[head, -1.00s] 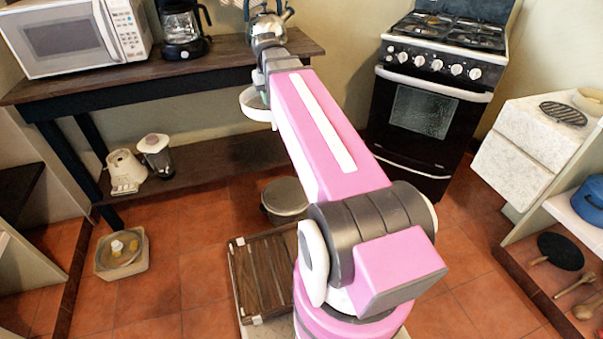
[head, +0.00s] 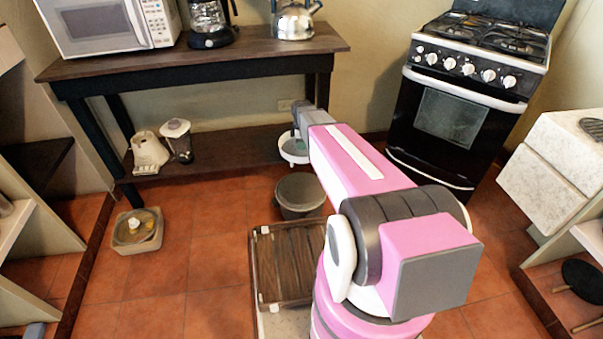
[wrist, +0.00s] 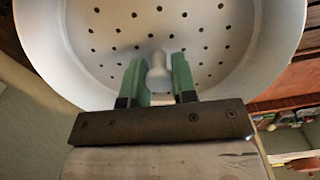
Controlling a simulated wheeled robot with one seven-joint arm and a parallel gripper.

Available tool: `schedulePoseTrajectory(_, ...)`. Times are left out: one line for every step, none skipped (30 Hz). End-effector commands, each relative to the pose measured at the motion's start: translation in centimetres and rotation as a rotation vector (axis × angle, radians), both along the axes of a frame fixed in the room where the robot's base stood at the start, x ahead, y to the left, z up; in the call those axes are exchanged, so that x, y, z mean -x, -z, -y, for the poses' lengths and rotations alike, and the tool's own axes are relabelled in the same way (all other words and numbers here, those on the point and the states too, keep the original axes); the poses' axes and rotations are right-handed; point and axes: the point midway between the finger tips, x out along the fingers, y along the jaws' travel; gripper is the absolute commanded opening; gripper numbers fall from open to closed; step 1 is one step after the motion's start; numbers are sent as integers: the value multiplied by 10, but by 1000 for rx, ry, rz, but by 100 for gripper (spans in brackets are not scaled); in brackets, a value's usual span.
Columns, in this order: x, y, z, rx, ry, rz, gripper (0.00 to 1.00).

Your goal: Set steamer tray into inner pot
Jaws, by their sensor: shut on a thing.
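The steamer tray (wrist: 215,45) is a pale round dish with many small holes and a knob at its middle. My gripper (wrist: 158,75) has its green fingers closed on that knob. In the head view the steamer tray (head: 292,157) shows as a white rim at the end of my arm, partly hidden by the arm. It is held in the air. A dark grey round pot (head: 300,205), probably the inner pot, stands on the floor, below the tray in the picture. Its inside is hard to make out. The gap between them cannot be told.
A dark table (head: 230,60) with a microwave (head: 108,25), a coffee maker (head: 211,22) and a kettle (head: 295,20) stands behind. A blender (head: 177,140) is on its low shelf. A slatted wooden crate (head: 285,265) lies near my base. A stove (head: 450,115) stands at right.

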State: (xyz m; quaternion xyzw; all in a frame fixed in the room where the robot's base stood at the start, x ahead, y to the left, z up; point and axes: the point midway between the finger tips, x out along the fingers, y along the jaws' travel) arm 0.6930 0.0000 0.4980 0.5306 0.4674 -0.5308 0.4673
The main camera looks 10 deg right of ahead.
Motion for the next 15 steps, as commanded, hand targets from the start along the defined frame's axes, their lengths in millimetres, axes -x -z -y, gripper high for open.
schedulePoseTrajectory(-4, 24, 0, -1, -71, -4, 0)
schedulePoseTrajectory(-5, 36, 0, -1, -115, -4, 0)
schedulePoseTrajectory(-5, 52, 0, -1, -175, -4, 0)
schedulePoseTrajectory(-6, 63, 0, -1, -220, -4, 0)
schedulePoseTrajectory(-5, 75, 0, -1, -263, -4, 0)
schedulePoseTrajectory(-5, 89, 0, -1, -320, -4, 0)
schedulePoseTrajectory(-5, 100, 0, 0, -359, -3, 0)
schedulePoseTrajectory(-4, 110, 0, -1, -397, -4, 0)
schedulePoseTrajectory(-3, 122, 0, 0, -445, -2, 0)
schedulePoseTrajectory(-2, 131, 0, -1, -477, -3, 0)
schedulePoseTrajectory(-2, 138, 0, -1, -507, -3, 0)
schedulePoseTrajectory(-1, 147, 0, 0, -542, -1, 0)
schedulePoseTrajectory(0, 153, 0, 0, -566, -1, 0)
schedulePoseTrajectory(1, 158, 0, 0, -586, -2, 0)
schedulePoseTrajectory(2, 163, 0, 0, -608, -1, 0)
